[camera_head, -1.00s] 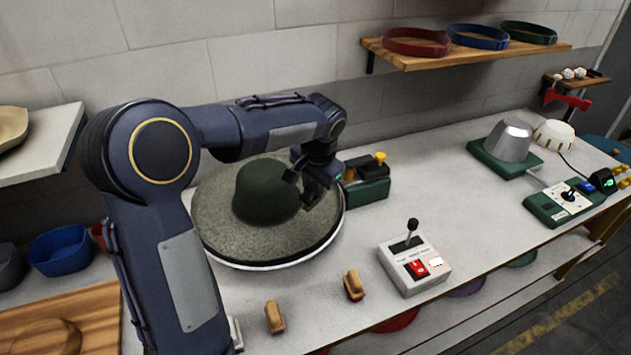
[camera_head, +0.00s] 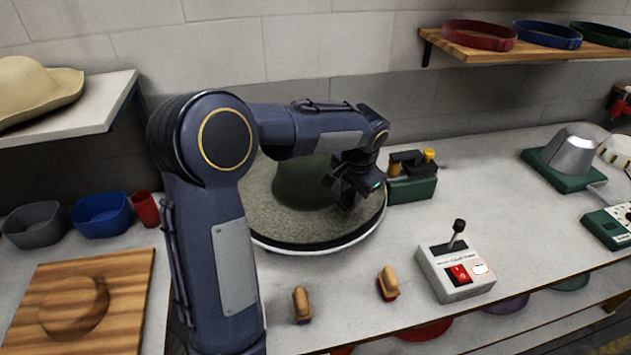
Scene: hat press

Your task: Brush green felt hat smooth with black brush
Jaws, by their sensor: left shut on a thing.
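The green felt hat (camera_head: 300,187) lies crown up on a round plate with a pale rim (camera_head: 300,250), its wide brim (camera_head: 310,225) spread flat. My left gripper (camera_head: 347,196) is over the brim, just right of the crown. It is shut on a small dark thing, probably the black brush, which is hard to tell from the dark fingers. Whether it touches the felt I cannot tell. My left arm hides the left part of the hat. My right gripper is out of view.
Two wooden-handled brushes (camera_head: 302,305) (camera_head: 388,283) stand at the table's front. A control box (camera_head: 455,272) with a lever and red switch is to their right.

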